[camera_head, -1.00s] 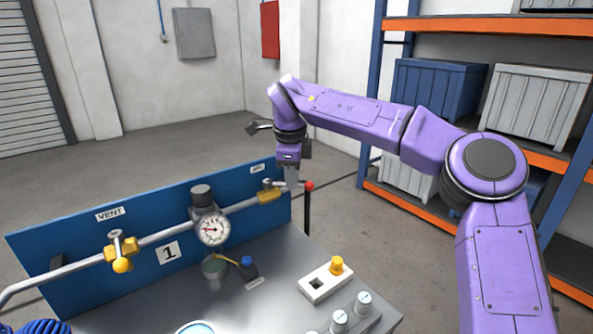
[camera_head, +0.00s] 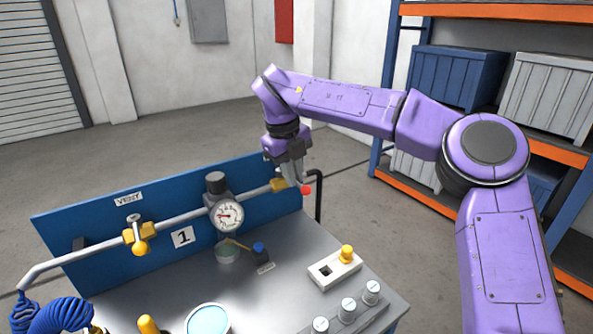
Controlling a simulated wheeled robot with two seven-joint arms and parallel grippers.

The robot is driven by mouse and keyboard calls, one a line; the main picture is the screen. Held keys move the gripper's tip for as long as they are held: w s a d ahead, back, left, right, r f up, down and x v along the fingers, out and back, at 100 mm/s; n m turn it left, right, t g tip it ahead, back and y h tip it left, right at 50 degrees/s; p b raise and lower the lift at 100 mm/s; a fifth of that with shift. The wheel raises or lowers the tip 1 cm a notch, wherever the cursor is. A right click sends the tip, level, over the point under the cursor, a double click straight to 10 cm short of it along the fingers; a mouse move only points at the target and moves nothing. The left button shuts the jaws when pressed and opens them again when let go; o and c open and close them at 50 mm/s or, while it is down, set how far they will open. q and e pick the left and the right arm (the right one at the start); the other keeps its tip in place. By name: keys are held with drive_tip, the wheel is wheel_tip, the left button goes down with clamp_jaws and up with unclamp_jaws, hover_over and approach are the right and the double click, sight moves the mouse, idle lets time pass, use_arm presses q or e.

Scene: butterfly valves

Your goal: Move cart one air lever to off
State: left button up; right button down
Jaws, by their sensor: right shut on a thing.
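Cart one has a blue back panel (camera_head: 85,222) with a "1" plate (camera_head: 183,237). A grey pipe runs along it to the brass air valve (camera_head: 279,185) at the right end. The air lever's red tip (camera_head: 306,190) shows just below my right gripper (camera_head: 296,178). My right gripper points down and is shut on the air lever; the fingers hide most of the lever, so its exact angle is hard to tell. The AIR label is hidden behind the gripper. My left gripper is not in view.
A shelf with crates (camera_head: 455,78) stands behind my right arm.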

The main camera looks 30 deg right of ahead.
drive_tip(key=shift+a+m, duration=0.15)
drive_tip(key=shift+m, duration=0.15)
drive_tip(key=c, duration=1.2)
unclamp_jaws()
drive_tip(key=shift+a, duration=0.1)
drive_tip(key=r, duration=0.3)
drive_tip(key=a+r+p, duration=0.1)
drive_tip(key=r, duration=0.3)
drive_tip(key=a+r, duration=0.1)
drive_tip(key=r, duration=0.2)
drive_tip(key=shift+r+p, duration=0.25)
drive_tip(key=shift+p, duration=0.15)
